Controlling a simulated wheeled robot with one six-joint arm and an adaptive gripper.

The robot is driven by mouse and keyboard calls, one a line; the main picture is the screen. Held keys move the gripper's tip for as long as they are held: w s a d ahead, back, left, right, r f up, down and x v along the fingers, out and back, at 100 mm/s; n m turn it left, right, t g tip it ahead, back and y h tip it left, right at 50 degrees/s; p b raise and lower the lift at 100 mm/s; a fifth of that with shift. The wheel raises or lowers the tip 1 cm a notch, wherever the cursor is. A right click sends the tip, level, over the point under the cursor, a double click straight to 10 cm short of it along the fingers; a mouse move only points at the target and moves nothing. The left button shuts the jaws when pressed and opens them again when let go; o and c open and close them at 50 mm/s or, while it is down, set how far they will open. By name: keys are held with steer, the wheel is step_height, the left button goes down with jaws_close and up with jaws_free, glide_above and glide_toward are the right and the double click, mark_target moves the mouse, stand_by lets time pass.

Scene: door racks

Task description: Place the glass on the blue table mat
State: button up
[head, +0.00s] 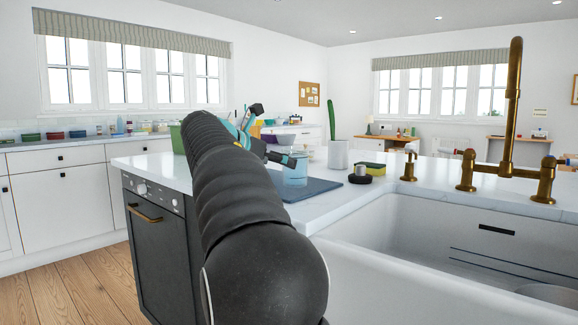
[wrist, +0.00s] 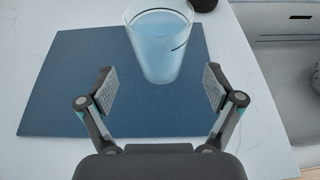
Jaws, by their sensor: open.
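The glass (wrist: 160,50) is clear with a bluish tint and stands upright on the blue table mat (wrist: 70,90), toward the mat's far right part in the wrist view. In the head view the glass (head: 294,171) shows beside my gripper (head: 280,158), on the mat (head: 318,187). In the wrist view my gripper (wrist: 159,88) is open, its two pads apart on the near side of the glass. Nothing is between the pads, and they do not appear to touch the glass. My arm hides part of the mat in the head view.
The white counter (head: 345,203) carries a plant pot (head: 338,155), a yellow and dark sponge (head: 372,168) and a small black object (head: 360,175) right of the mat. A white sink (head: 450,235) with a brass faucet (head: 512,110) lies to the right.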

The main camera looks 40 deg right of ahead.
steer(key=v, duration=0.5)
steer(key=shift+s+a+f, duration=0.15)
steer(key=shift+a+f, duration=0.1)
steer(key=s+a+f+m+t+y, duration=0.2)
steer(key=s+a+f+m+y, duration=0.4)
steer(key=a+f, duration=1)
steer(key=s+a+f+m+t+y, duration=0.3)
steer(key=s+a+f+m+y, duration=0.4)
steer(key=s+a+f+m, duration=0.5)
steer(key=s+a+f, duration=0.4)
steer(key=shift+s+a+f+y, duration=0.25)
steer(key=shift+s+a+y, duration=0.05)
steer(key=shift+s, duration=0.05)
